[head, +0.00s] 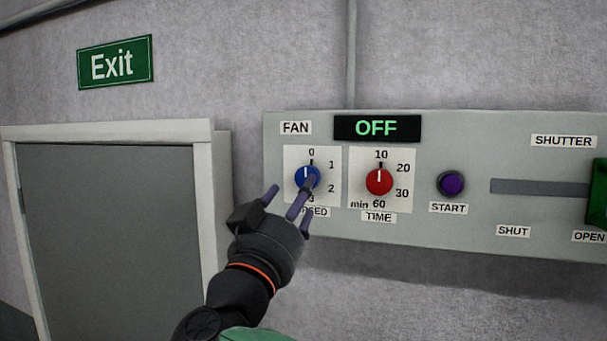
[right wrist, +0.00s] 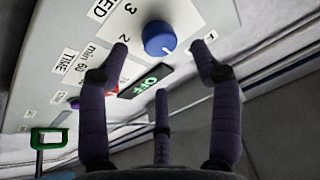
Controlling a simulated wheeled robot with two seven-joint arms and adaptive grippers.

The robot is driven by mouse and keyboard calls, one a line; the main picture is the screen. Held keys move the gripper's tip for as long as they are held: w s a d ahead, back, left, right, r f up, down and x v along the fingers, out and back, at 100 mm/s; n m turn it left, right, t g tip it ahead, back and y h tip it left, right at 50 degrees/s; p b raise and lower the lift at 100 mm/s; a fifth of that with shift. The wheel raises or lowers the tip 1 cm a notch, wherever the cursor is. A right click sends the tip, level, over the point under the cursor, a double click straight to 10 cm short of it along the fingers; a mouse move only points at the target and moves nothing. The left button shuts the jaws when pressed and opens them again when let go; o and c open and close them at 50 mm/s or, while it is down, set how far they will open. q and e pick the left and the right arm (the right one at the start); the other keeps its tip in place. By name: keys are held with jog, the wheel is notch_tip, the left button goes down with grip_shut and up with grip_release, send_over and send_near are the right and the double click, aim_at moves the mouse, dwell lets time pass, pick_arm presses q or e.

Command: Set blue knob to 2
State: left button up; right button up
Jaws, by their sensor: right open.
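The blue knob (head: 306,177) sits on the FAN SPEED dial plate (head: 290,160) of the grey wall panel. Its white pointer line points up at 0; 1 and 2 are printed at its right, and the lower marks are partly covered by my finger. My right gripper (head: 293,197) is in front of the knob, slightly low and left in the head view, with its fingers spread. In the right wrist view the blue knob (right wrist: 159,38) stands between and beyond the open fingertips (right wrist: 160,62), with visible gaps around it. My left gripper is not in view.
A red TIME knob (head: 379,182) is close at the right, then a purple START button (head: 451,184) and a green shutter handle (head: 598,192) on a slot. The display (head: 377,128) reads OFF. A grey door (head: 110,240) and Exit sign (head: 114,62) are at the left.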

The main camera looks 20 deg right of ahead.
jog(key=shift+p+x, duration=0.7)
jog(key=shift+x, duration=1.95)
jog(key=shift+d+r, duration=0.1)
jog(key=c, duration=1.1)
